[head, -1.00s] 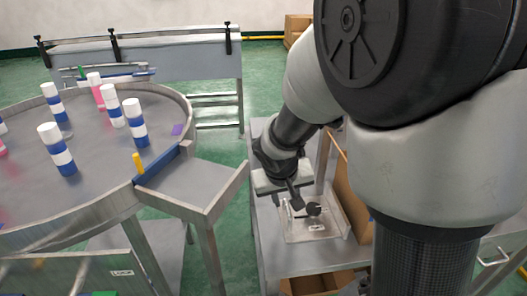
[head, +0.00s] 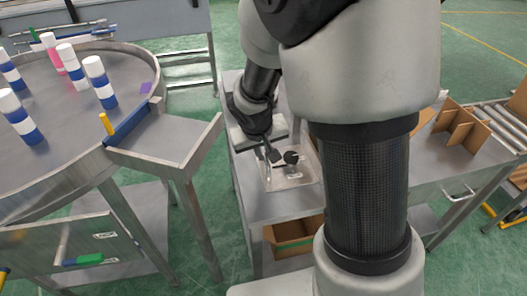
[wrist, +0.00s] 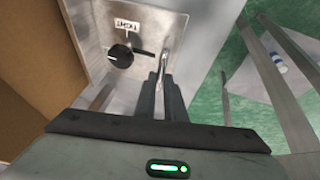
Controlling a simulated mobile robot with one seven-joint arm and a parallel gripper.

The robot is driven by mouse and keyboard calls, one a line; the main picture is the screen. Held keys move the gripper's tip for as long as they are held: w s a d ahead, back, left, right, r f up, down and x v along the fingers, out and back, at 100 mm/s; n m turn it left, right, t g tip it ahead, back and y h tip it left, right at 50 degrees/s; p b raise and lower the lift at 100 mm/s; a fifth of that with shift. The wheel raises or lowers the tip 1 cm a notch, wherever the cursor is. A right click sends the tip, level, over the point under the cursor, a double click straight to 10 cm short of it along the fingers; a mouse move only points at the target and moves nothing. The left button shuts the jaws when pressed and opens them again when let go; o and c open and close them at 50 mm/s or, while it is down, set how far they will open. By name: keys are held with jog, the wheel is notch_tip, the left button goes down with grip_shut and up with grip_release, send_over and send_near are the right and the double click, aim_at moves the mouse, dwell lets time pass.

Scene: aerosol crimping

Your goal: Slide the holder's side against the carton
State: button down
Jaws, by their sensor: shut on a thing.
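The holder (head: 302,183) is a shiny shallow tray with a black knob and a small white label. It lies on the grey bench in the head view, and its bare plate (wrist: 98,25) fills the upper middle of the wrist view. My gripper (wrist: 166,78) is shut on an upright metal edge or bar at the holder's right side. The brown carton (wrist: 38,65) stands along the holder's left side in the wrist view. Only a narrow strip separates them at most; I cannot tell whether they touch. In the head view my arm hides this carton.
A round table (head: 60,130) with several blue-and-white cans stands at left, with a metal chute (head: 175,135) beside it. An open cardboard box (head: 290,238) sits below the bench. Cardboard dividers (head: 460,125) and a roller conveyor (head: 500,125) are at right.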

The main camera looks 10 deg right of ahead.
aim_at(278, 169)
jog(key=d+p, duration=0.1)
jog(key=d, duration=0.3)
jog(key=shift+d, duration=0.25)
jog(key=c, duration=1.8)
grip_release()
jog(key=shift+a, duration=0.1)
jog(key=p+v, duration=0.3)
jog(key=v, duration=1.4)
jog(key=shift+s+r+p, duration=0.1)
jog(key=shift+r+p, duration=0.1)
jog(key=shift+p, duration=0.15)
